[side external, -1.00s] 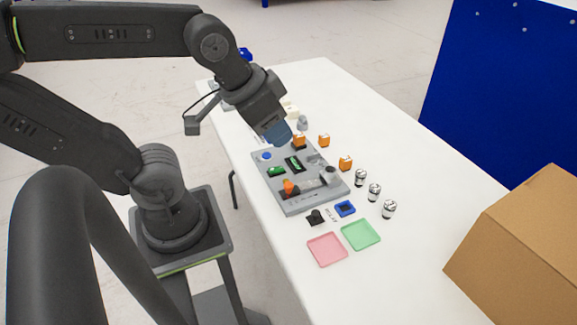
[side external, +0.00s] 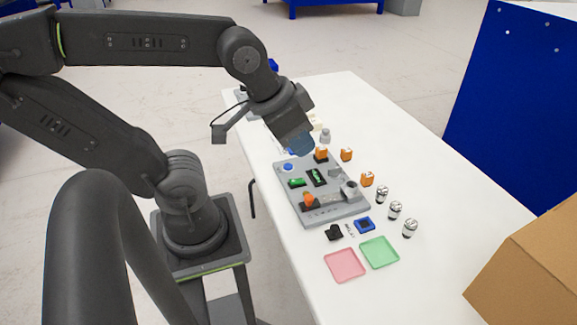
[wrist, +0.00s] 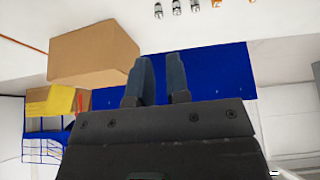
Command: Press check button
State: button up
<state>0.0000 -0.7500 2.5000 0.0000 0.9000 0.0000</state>
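A grey board (side external: 335,211) lies on the white table. A round blue button (side external: 288,167) sits at its far left corner; I cannot read a label on it. Green parts (side external: 297,183) and an orange-topped part (side external: 308,199) are on the board. My gripper (side external: 300,147) hangs tilted above the board's far edge, beyond and right of the blue button and apart from it. In the wrist view its two fingers (wrist: 158,65) stand apart with nothing between them. The board and button are not in the wrist view.
Orange blocks (side external: 347,154) and several silver cylinders (side external: 395,210) stand right of the board. A pink tray (side external: 344,265) and a green tray (side external: 379,252) lie nearer. A cardboard box (side external: 530,265) is at the right.

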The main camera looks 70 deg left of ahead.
grip_shut()
dwell(0.9)
dwell(0.4)
jog(key=w+a+f+n+t+h, duration=0.1)
jog(key=w+a+f+n+h, duration=0.2)
jog(key=w+a+n, duration=0.35)
jog(key=w+a+f+n+t+h, duration=0.1)
jog(key=w+a+f+n+h, duration=0.2)
jog(key=w+n, duration=0.5)
jog(key=s+a+f+n+y, duration=0.2)
jog(key=a+f+n, duration=0.5)
jog(key=a, duration=0.4)
jog(key=s+a+f+n+t+y, duration=0.1)
jog(key=s+a+f+n+y, duration=0.1)
jog(key=a+f+n+y, duration=0.3)
jog(key=a+f+n, duration=0.1)
jog(key=a+f, duration=0.2)
jog(key=a, duration=0.4)
jog(key=shift+s+n+t, duration=0.3)
jog(key=shift+n, duration=0.05)
